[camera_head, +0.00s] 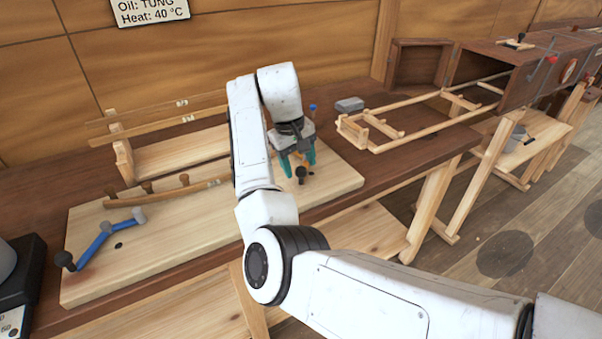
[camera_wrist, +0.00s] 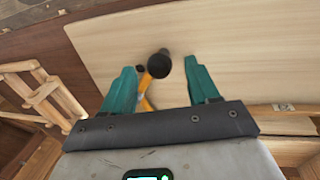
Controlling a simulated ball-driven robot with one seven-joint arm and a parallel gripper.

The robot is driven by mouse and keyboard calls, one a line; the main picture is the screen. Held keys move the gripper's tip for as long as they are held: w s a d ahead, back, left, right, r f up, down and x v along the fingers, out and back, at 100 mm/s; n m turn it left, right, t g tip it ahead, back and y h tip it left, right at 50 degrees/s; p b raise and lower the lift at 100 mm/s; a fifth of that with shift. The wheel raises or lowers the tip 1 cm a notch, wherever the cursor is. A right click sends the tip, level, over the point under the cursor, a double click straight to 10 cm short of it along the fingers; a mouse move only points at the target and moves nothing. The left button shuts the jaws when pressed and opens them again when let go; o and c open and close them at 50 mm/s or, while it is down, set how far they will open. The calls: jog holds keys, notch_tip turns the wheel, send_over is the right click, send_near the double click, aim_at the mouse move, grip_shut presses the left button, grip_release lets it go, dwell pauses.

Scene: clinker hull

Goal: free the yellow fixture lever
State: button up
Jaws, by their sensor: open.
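In the wrist view the yellow fixture lever (camera_wrist: 144,84) with its black ball knob (camera_wrist: 159,64) shows between the two teal fingers of my gripper (camera_wrist: 163,70). The fingers are open, with a visible gap on either side of the knob. In the head view my gripper (camera_head: 298,162) points down over the right part of the pale board. A black knob (camera_head: 301,173) shows there beside the fingertips. The yellow arm itself is hidden behind my gripper in that view.
A blue lever (camera_head: 98,241) with a black knob lies at the board's left end. A curved wooden strip (camera_head: 165,191) and a long-railed wooden frame (camera_head: 180,152) lie behind it. A ladder-like wooden frame (camera_head: 400,135) and a grey block (camera_head: 349,104) are to the right.

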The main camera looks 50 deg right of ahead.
aim_at(300, 169)
jog(key=shift+s+d+f, duration=0.1)
jog(key=shift+d+f, duration=0.1)
jog(key=shift+f, duration=0.8)
jog(key=shift+s+d+f, duration=0.1)
jog(key=shift+d+f, duration=0.1)
jog(key=shift+f, duration=0.8)
jog(key=shift+w, duration=0.1)
grip_shut()
